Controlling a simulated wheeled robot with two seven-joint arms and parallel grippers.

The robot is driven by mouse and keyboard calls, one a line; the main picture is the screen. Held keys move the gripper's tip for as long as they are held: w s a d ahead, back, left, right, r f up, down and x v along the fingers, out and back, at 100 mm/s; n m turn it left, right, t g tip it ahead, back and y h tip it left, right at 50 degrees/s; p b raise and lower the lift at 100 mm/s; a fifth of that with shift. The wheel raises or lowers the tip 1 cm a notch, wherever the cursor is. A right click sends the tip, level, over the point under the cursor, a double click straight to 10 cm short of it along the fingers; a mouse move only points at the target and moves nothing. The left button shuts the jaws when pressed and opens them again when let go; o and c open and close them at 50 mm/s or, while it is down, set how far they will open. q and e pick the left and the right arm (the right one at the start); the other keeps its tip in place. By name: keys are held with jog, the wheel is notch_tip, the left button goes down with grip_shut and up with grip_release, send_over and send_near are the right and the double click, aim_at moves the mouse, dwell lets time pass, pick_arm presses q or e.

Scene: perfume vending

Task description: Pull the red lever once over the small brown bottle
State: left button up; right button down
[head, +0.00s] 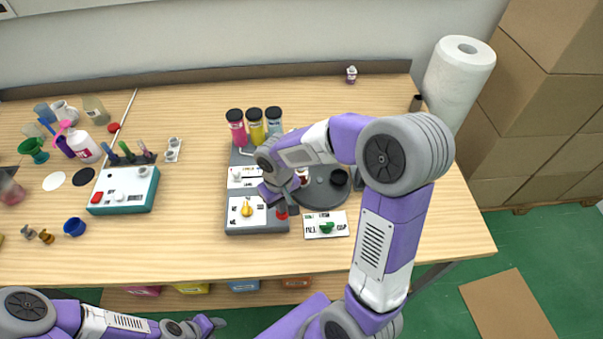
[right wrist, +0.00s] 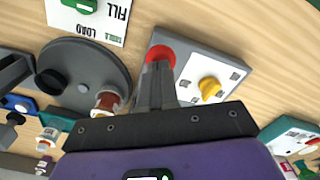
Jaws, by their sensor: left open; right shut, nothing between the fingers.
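The red lever (head: 281,214) shows as a small red piece at the front right of the grey dispenser base (head: 262,228), partly covered by my right gripper. In the right wrist view it is a round red knob (right wrist: 161,53) just beyond the fingertips. My right gripper (head: 280,203) is shut and empty, close to the knob; contact cannot be told. A small brown bottle with a white label (right wrist: 107,102) stands on the dark round turntable (right wrist: 75,62). My left gripper (head: 213,325) is open below the table's front edge.
A yellow knob (head: 247,209) sits left of the lever. A card with a green knob (head: 326,228) lies right of it. Pink, yellow and blue canisters (head: 255,125) stand behind. A teal-and-white box (head: 125,190) is left, with free table between.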

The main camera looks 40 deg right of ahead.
notch_tip(320, 180, up, 8)
jog(key=p, duration=0.5)
jog(key=shift+f+p, duration=0.25)
jog(key=shift+p, duration=0.05)
dwell(1.1)
